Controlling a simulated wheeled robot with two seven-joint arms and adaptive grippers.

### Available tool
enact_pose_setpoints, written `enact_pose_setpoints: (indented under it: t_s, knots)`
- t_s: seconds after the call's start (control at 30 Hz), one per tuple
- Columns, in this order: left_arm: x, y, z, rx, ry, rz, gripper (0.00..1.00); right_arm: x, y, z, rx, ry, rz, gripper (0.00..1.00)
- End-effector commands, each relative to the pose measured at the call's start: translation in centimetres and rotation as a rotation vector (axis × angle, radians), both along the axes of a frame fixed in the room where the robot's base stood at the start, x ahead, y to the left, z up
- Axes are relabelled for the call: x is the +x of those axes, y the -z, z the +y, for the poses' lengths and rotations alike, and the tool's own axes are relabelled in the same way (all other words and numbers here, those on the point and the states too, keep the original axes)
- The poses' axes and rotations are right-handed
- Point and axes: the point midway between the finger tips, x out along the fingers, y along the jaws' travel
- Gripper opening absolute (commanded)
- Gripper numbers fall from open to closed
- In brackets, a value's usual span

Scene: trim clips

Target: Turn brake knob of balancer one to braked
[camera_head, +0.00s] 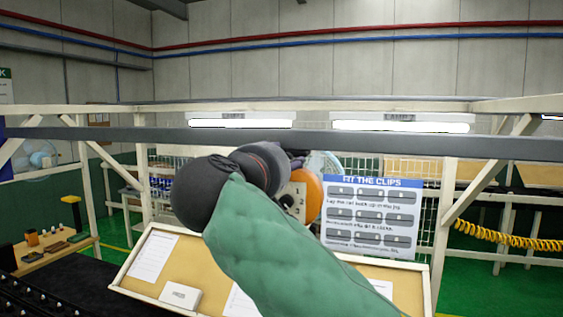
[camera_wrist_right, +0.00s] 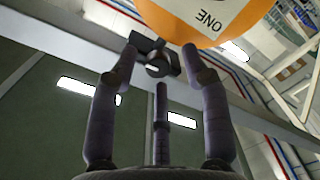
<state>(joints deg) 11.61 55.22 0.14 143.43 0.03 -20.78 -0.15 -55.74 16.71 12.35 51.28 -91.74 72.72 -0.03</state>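Balancer one (camera_wrist_right: 185,12) is an orange drum with a white label reading ONE, at the top of the right wrist view. Its brake knob (camera_wrist_right: 157,67) is a dark knob with a crossbar and a pale centre, just below the drum. My right gripper (camera_wrist_right: 160,56) has its fingers spread, with the knob between the fingertips. One fingertip overlaps the crossbar's left end; firm contact cannot be told. In the head view an orange drum (camera_head: 313,196) shows partly behind my green right arm, which hides the knob and fingers. My left gripper is out of view.
A dark horizontal beam (camera_head: 480,145) crosses behind my arm. A FIT THE CLIPS board (camera_head: 372,217) hangs right of the drum. Below is a tilted tan board (camera_head: 140,266) with papers and a white box (camera_head: 180,295). A yellow coiled hose (camera_head: 505,238) hangs at right.

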Motion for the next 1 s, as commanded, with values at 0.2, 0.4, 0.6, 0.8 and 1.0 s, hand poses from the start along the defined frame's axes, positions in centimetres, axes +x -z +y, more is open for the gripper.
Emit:
enact_pose_setpoints:
  t_s: [0.2,0.4,0.6,0.8,1.0]
  knots:
    - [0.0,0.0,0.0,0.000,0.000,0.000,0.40,-0.1,-0.1,0.0,0.001,0.000,-0.002,0.47]
    - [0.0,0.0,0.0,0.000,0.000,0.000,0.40,-2.0,-0.2,0.6,0.001,-0.002,-0.003,0.47]
    - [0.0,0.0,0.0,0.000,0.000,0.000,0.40,-5.8,-0.3,1.9,0.000,-0.005,-0.003,0.47]
    - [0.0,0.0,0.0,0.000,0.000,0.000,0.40,-9.2,-0.4,3.0,0.000,-0.003,-0.003,0.47]
    - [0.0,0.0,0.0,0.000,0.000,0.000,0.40,-11.0,-0.4,3.6,0.000,-0.001,0.000,0.47]
